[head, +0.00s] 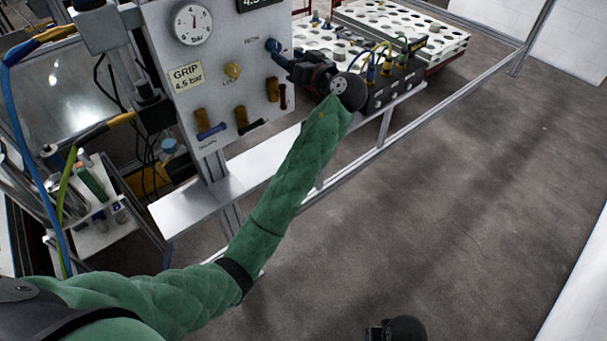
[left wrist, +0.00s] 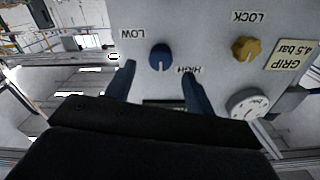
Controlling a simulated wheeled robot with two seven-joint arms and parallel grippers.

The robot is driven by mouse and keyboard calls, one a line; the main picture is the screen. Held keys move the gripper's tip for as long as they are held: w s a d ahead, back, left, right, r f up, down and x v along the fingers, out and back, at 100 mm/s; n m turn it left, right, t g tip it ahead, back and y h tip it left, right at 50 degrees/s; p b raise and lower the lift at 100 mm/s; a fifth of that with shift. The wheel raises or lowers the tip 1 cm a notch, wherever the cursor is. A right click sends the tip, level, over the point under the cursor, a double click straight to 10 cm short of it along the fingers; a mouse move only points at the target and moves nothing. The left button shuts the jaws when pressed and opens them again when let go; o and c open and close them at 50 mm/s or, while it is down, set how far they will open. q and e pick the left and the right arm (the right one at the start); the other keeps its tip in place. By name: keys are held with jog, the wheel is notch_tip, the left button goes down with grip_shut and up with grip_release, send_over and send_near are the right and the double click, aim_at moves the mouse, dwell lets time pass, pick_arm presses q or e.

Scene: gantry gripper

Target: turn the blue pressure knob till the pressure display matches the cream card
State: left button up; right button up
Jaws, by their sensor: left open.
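The blue pressure knob (head: 272,45) is on the upright grey panel (head: 225,55). In the left wrist view, which is upside down, the blue knob (left wrist: 161,57) lies between LOW and HIGH labels. My left gripper (left wrist: 158,80) is open there, one finger to each side of the knob, with visible gaps. In the head view my left gripper (head: 287,61) reaches the knob from the right. The cream card (head: 187,76) reads GRIP 4.5 bar. The pressure display (head: 262,3) is cut by the top edge; its digits look like 4.5, not fully readable. My right gripper (head: 380,331) barely shows at the bottom.
A yellow lock knob (head: 232,71) and a round gauge (head: 193,24) sit left of the blue knob. A dark valve block (head: 393,82) with hoses stands at right. The floor (head: 450,190) is open.

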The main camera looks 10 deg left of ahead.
pick_arm(q)
jog(key=s+d+f+m+g+h+b, duration=0.1)
jog(key=s+d+f+m+h+b, duration=0.1)
jog(key=f, duration=0.7)
jog(key=s+d+f+m+h+b, duration=0.1)
jog(key=s+f+m+h, duration=0.3)
jog(key=f, duration=0.5)
jog(key=s+d+f+m+g+h+b, duration=0.1)
jog(key=s+d+f+m+h+b, duration=0.1)
jog(key=s+f+h, duration=0.4)
notch_tip(320, 180, down, 3)
jog(key=shift+s+d+r+m+g+h+b, duration=0.1)
jog(key=shift+s+d+m+g+h+b, duration=0.25)
jog(key=shift+m, duration=0.25)
